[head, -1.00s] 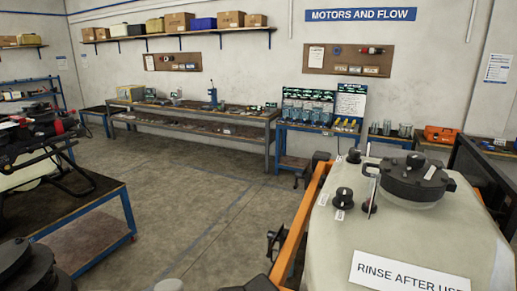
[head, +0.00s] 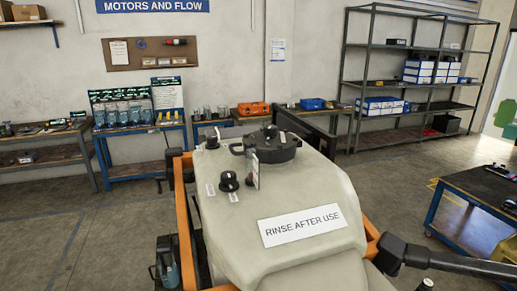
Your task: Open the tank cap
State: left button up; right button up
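The pale beige tank (head: 300,195) fills the middle of the head view, with a "RINSE AFTER USE" label on its sloping front. The large round black tank cap (head: 275,150) sits on the tank's top towards the back, with lugs at its rim and a raised part on top. It appears seated on its neck. A small black knob (head: 228,181) with white tags stands in front of it to the left. An upright tag (head: 255,170) partly covers the cap's front left. Neither of my grippers can be made out in the view.
An orange frame (head: 184,215) runs along the tank's sides. A black tube (head: 460,263) reaches in from the right near the tank's front corner. A blue-framed table (head: 470,205) stands at the right. Benches and a shelf rack (head: 420,75) line the back wall. Floor at left is clear.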

aim_at(282, 149)
jog(key=i+j+z, duration=0.4)
jog(key=j, duration=0.35)
jog(key=i+j+z, duration=0.4)
jog(key=j, duration=0.5)
jog(key=i+j+z, duration=0.25)
jog(key=j+z, duration=0.15)
jog(key=j, duration=0.6)
jog(key=j+z, duration=0.4)
jog(key=j, duration=0.6)
jog(key=j+z, duration=0.45)
jog(key=j, duration=0.6)
